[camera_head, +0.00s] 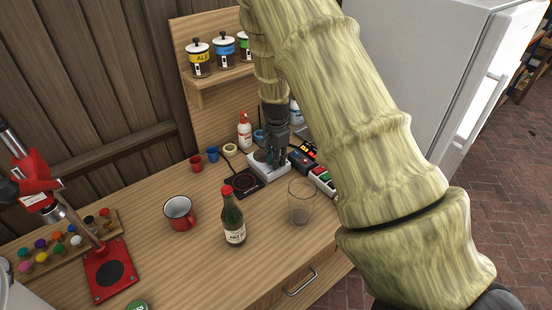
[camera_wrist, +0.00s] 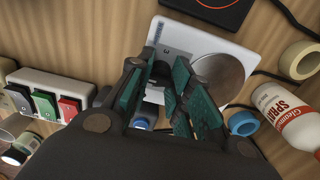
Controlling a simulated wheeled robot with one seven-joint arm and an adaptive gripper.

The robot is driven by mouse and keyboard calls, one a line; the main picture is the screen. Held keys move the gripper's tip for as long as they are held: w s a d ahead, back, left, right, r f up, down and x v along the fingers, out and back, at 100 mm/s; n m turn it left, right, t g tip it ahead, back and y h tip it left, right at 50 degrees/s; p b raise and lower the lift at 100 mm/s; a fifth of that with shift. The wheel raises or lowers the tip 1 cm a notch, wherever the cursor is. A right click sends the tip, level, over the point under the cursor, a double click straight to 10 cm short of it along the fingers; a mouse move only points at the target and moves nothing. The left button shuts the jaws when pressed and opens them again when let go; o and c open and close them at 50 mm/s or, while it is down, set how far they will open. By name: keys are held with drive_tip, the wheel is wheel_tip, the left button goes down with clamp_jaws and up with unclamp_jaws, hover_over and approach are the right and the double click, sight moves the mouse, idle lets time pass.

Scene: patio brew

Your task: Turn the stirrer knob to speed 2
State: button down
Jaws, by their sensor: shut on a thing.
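The stirrer (camera_head: 264,178) is a white box on the bench, below my gripper (camera_head: 273,158). In the wrist view the stirrer (camera_wrist: 178,38) shows a white top with a round grey plate (camera_wrist: 217,78). My gripper (camera_wrist: 163,78) points down at the stirrer beside the plate, its teal-padded fingers closed in on the knob.
A black hot plate (camera_head: 243,183) sits just left of the stirrer. A switch strip (camera_head: 322,180) stands to the right. A spray bottle (camera_head: 244,131), a tape roll (camera_head: 230,149), a brown bottle (camera_head: 233,217), a glass (camera_head: 300,203) and a red mug (camera_head: 179,212) stand around.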

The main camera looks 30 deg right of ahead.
drive_tip(key=shift+s+a+f+m, duration=0.15)
drive_tip(key=shift+s+f+m, duration=0.1)
drive_tip(key=shift+m, duration=0.05)
drive_tip(key=c, duration=1.3)
unclamp_jaws()
drive_tip(key=shift+o, duration=0.2)
drive_tip(key=shift+w, duration=0.15)
drive_tip(key=shift+r, duration=0.15)
drive_tip(key=shift+w+r, duration=0.15)
drive_tip(key=shift+r, duration=0.4)
wheel_tip(320, 180, up, 11)
drive_tip(key=shift+f, duration=0.15)
